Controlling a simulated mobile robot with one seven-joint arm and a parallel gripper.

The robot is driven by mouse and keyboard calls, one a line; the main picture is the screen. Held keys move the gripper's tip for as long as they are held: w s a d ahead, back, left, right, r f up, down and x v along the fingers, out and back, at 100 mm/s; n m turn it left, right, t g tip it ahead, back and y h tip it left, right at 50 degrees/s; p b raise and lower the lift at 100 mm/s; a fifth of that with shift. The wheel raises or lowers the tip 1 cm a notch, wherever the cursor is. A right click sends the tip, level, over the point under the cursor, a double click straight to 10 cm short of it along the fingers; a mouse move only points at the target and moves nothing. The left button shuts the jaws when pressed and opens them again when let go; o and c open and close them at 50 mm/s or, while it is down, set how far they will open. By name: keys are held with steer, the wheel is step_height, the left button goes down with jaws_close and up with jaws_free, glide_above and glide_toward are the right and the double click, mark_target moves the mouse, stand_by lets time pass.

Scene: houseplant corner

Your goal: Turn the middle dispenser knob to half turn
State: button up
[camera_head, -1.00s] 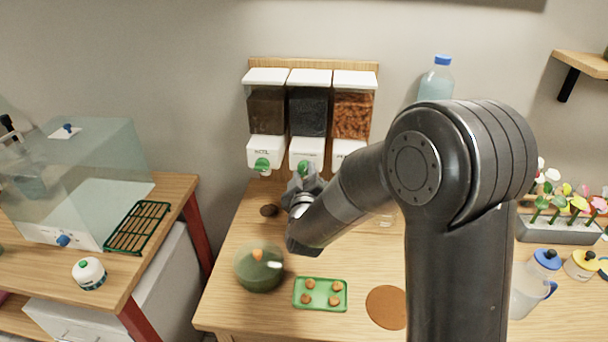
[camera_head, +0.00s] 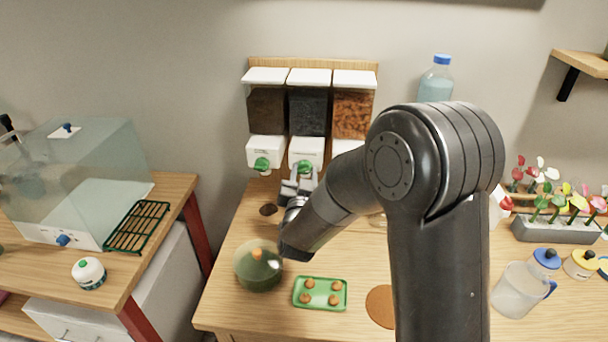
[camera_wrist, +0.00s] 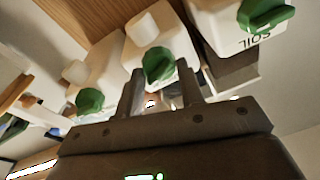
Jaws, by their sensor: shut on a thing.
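Three dispensers with white lids hang on the back wall. The middle dispenser (camera_head: 308,112) holds dark material and has a green knob (camera_head: 304,166) on its white lower front. My gripper (camera_head: 303,176) reaches up from below, with its two fingers on either side of this knob. In the wrist view, the middle knob (camera_wrist: 158,66) sits between the fingertips of my gripper (camera_wrist: 160,82), which is shut on it. The knob's exact angle is hard to read. The left knob (camera_head: 262,164) is clear of my gripper. My arm hides the right knob in the head view.
A glass dome (camera_head: 258,270) and a green tray (camera_head: 320,294) with several small brown pieces stand on the table below. A brown disc (camera_head: 381,306) lies beside my arm. A clear bottle (camera_head: 436,80) stands at the right. Neighbouring knobs are close on both sides.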

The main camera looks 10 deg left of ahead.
steer(key=m+h, duration=0.1)
steer(key=m, duration=0.5)
steer(key=shift+f, duration=0.1)
steer(key=m+h, duration=0.1)
steer(key=m, duration=0.5)
steer(key=shift+m, duration=0.3)
steer(key=m+g+h, duration=0.1)
steer(key=m, duration=0.4)
steer(key=shift+a+f+m, duration=0.1)
steer(key=shift+m, duration=0.3)
steer(key=m, duration=0.5)
steer(key=shift+g, duration=0.3)
steer(key=shift+m, duration=0.3)
steer(key=o, duration=1)
steer(key=shift+s+a, duration=0.1)
